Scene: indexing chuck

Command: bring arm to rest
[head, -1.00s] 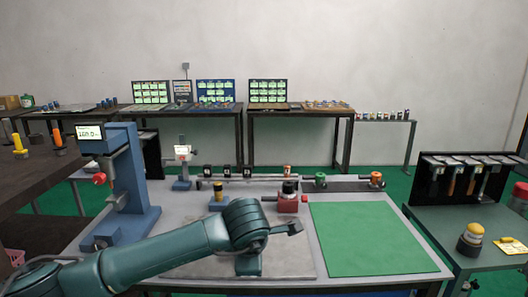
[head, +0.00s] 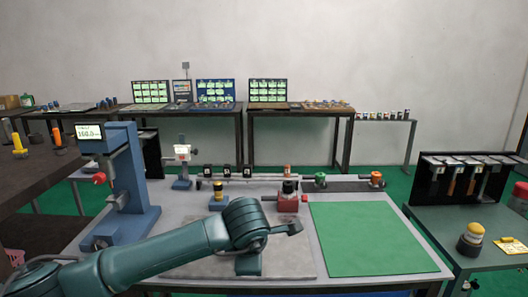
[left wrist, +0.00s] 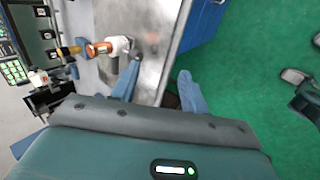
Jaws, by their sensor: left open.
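My left arm (head: 165,252) reaches in from the left over the front of the grey work table (head: 190,185) in the head view. Its gripper fingers cannot be made out there. In the left wrist view my left gripper (left wrist: 159,68) is open, its two blue fingers apart with nothing between them. The fingers lie over the table's metal edge and the green floor. A red block with a dark cylinder on it (head: 289,201) stands on the table behind the arm.
A blue press-like stand (head: 128,180) with a display rises at the left. A green mat (head: 370,240) lies clear at the right. A rail with coloured knobs (head: 345,184) runs along the back. A side table (head: 475,220) stands at the far right.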

